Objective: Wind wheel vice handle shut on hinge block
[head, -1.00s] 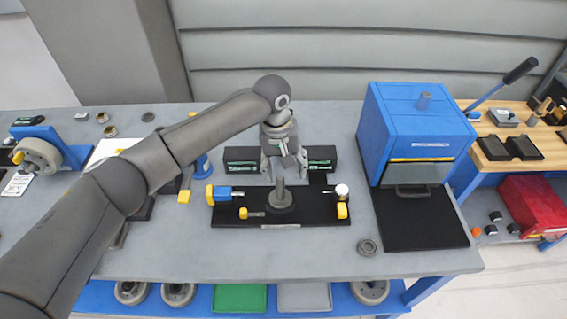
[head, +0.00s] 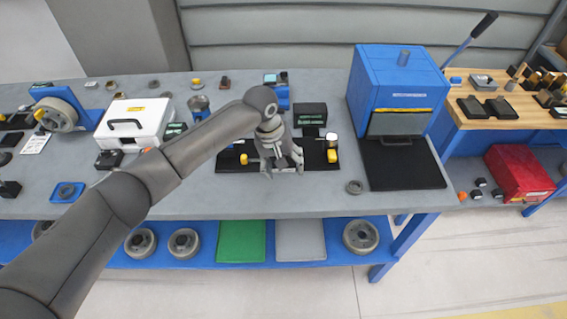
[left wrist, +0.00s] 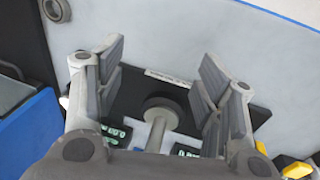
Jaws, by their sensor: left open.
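A black fixture plate (head: 228,160) lies on the grey bench, with yellow-ended parts (head: 332,156) and a silver knob (head: 331,137) on it. I cannot tell for sure which part is the vice handle or the hinge block. My left gripper (head: 283,170) is open over the middle of the plate and hides much of it. In the left wrist view, its spread fingers (left wrist: 163,70) stand on either side of a grey disc with a post (left wrist: 162,106); nothing is gripped. My right gripper is not in view.
A blue press-like box (head: 395,85) with a black mat (head: 400,165) stands right of the plate. A small grey ring (head: 354,187) lies between them near the front. A white case (head: 133,122) and a blue wheel stand (head: 75,97) are to the left. Dark blocks (head: 310,114) stand behind.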

